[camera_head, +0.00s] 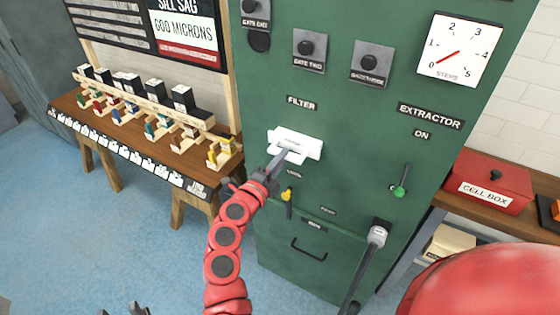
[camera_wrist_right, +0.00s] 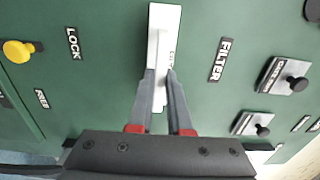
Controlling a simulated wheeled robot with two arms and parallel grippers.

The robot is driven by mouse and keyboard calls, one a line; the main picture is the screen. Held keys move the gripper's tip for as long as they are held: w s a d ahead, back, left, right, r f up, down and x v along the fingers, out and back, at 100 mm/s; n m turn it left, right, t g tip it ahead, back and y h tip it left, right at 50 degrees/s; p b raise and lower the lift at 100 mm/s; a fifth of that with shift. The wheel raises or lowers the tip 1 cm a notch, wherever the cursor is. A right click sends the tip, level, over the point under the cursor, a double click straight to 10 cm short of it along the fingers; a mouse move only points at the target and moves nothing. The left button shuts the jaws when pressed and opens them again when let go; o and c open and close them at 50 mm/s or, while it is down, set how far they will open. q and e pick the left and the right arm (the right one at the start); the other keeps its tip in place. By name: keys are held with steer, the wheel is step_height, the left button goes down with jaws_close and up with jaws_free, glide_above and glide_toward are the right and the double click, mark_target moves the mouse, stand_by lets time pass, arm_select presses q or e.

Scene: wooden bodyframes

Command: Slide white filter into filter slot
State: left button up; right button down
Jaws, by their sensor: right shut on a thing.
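The white filter (camera_head: 310,146) is at the green extractor's front, just below the FILTER label (camera_head: 301,103). It also shows in the right wrist view as an upright white plate (camera_wrist_right: 165,30) with small lettering. My right gripper (camera_head: 283,158) is shut on the filter's white grip. Its two grey fingers (camera_wrist_right: 161,85) pinch it from both sides in the wrist view. The slot itself is hidden behind the filter, and I cannot tell how deep the filter sits. My left gripper (camera_head: 126,309) shows only its dark fingertips at the bottom edge, apart and empty.
Around the filter are a yellow knob (camera_head: 287,194), a green-tipped lever (camera_head: 401,190) and square knob plates (camera_head: 371,62). A long grey-headed lever (camera_head: 377,236) sticks out at lower right. A wooden sample table (camera_head: 150,140) stands left; a red cell box (camera_head: 490,180) sits right.

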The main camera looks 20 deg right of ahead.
steer(key=shift+x, duration=1.55)
steer(key=c, duration=0.8)
jaws_free()
steer(key=shift+o, duration=0.2)
steer(key=shift+s+a+f+b, duration=0.1)
steer(key=shift+s+a+b, duration=0.15)
steer(key=shift+a+b, duration=0.2)
steer(key=b+v, duration=0.3)
steer(key=v, duration=1.3)
steer(key=shift+s, duration=0.25)
